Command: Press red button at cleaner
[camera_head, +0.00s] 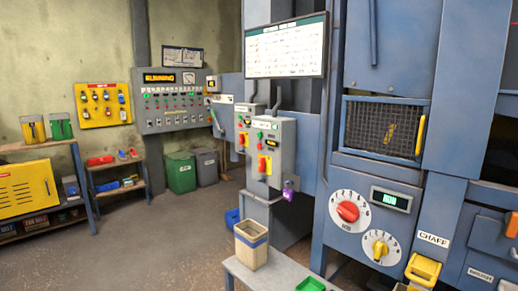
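A blue machine (382,175) fills the right side, with a CHAFF label; I cannot tell for sure that it is the cleaner. It has a large red knob (348,211), a yellow knob (379,247) and a small lit display (391,199). A grey control box (281,150) on the column left of it carries small green and red buttons and a yellow-red switch (265,165). A second similar box (246,124) stands just behind it. Their labels are too small to read. My gripper is not in view.
A bench (277,273) with a tan bin (251,245) and green tray (311,285) stands in front of the column. A purple padlock (290,190) hangs by the box. A large control panel (175,100) is at the back wall. The floor (165,235) at centre left is clear.

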